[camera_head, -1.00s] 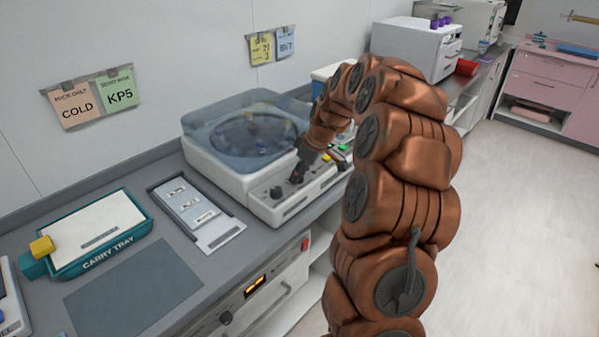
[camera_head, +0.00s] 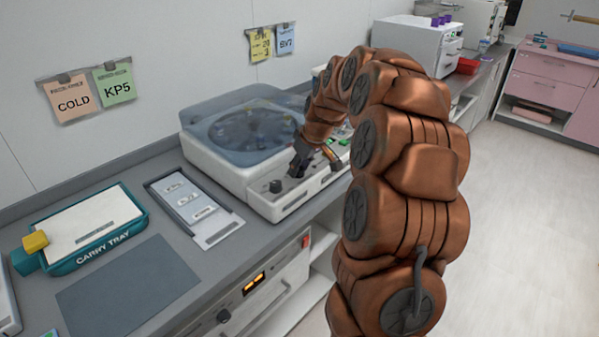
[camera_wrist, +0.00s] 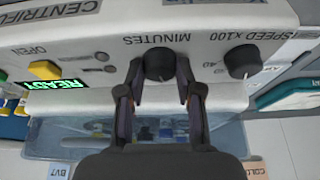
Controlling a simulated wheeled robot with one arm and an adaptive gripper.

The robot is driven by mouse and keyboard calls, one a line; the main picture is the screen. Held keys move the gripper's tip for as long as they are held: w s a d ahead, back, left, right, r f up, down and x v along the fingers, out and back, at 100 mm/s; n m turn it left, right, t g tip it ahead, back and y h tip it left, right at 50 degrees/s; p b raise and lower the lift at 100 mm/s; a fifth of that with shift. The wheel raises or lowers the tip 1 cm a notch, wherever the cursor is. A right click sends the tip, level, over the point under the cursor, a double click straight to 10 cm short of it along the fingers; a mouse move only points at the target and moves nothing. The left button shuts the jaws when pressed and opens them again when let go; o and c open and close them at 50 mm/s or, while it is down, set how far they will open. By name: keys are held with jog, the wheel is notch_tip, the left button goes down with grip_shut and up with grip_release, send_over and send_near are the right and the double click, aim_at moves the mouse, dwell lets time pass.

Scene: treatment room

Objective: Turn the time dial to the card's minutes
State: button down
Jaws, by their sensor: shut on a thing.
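The MINUTES dial (camera_wrist: 158,64), a dark round knob, sits on the front panel of the white centrifuge (camera_head: 222,182). My gripper (camera_wrist: 159,68) is shut on it, one finger on each side. The wrist view is upside down, and the dial's setting is too small to read. In the head view my gripper (camera_head: 298,172) reaches down to the panel and hides this dial. The yellow card (camera_head: 261,46) hangs on the wall behind; its figures look like 20 and 3, but they are small.
The SPEED x100 dial (camera_wrist: 243,61) is beside the held dial. A yellow OPEN button (camera_wrist: 44,70) and a green READY display (camera_wrist: 55,84) are on its other side. A blue see-through lid (camera_head: 245,125) covers the centrifuge. A carry tray (camera_head: 100,262) stands left.

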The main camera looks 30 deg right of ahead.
jog(key=shift+m+h+b, duration=0.5)
jog(key=shift+m+b, duration=0.2)
jog(key=shift+m, duration=0.5)
jog(key=c, duration=0.8)
grip_release()
jog(key=shift+r, duration=0.1)
jog(key=v, duration=1.2)
jog(key=shift+s+a, duration=0.1)
jog(key=shift+a, duration=0.05)
